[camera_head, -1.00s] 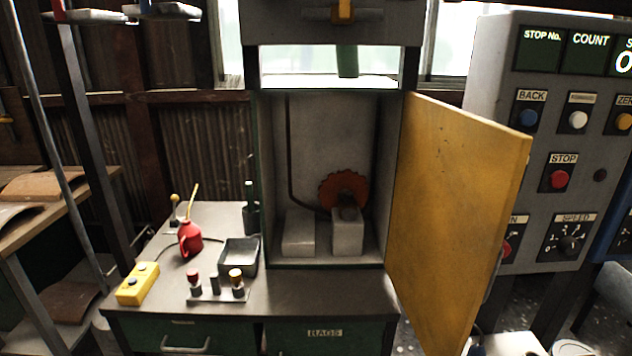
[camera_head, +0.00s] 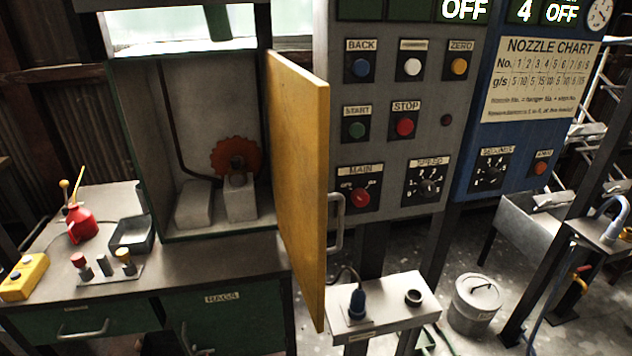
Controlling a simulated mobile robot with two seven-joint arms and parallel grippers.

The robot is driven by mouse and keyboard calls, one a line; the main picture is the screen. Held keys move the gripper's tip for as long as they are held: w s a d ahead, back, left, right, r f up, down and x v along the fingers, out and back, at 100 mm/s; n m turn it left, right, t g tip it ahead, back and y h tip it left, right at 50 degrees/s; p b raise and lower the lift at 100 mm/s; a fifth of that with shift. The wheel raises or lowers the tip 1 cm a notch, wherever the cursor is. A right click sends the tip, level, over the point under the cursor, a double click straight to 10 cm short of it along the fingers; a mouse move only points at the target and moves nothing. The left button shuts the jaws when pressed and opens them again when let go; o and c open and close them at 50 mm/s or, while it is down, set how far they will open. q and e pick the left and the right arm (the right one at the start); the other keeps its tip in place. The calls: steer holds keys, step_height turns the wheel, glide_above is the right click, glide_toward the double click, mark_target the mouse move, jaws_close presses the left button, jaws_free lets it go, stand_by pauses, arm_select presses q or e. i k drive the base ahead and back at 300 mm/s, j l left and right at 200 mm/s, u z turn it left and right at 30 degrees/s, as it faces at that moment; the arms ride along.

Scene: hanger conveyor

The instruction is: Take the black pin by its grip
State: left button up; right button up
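No black pin can be made out for certain. A small rack (camera_head: 108,277) on the bench at the left holds a red-topped piece (camera_head: 80,263), a yellow-topped piece (camera_head: 124,260) and a plain dark grey post (camera_head: 103,265) between them. I cannot tell whether that post is the black pin. Neither of my grippers is in view.
An open yellow cabinet door (camera_head: 297,180) juts forward between the bench (camera_head: 200,262) and the white shelf. A grey control panel (camera_head: 392,150) stands behind the shelf. A lidded bin (camera_head: 476,305) stands on the floor to the right.

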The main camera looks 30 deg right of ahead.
mark_target(235, 161)
steer(key=k+l, duration=0.1)
steer(key=l, duration=0.25)
steer(key=k+l, duration=0.1)
steer(key=l, duration=0.2)
steer(key=k+l, duration=0.1)
steer(key=l, duration=0.25)
steer(key=k+l, duration=0.1)
steer(key=l, duration=0.2)
steer(key=i+j, duration=0.45)
steer(key=j, duration=0.2)
steer(key=i+j, duration=0.1)
steer(key=j, duration=0.2)
steer(key=i+j, duration=0.15)
steer(key=j, duration=0.2)
steer(key=i+j, duration=0.15)
steer(key=j, duration=0.2)
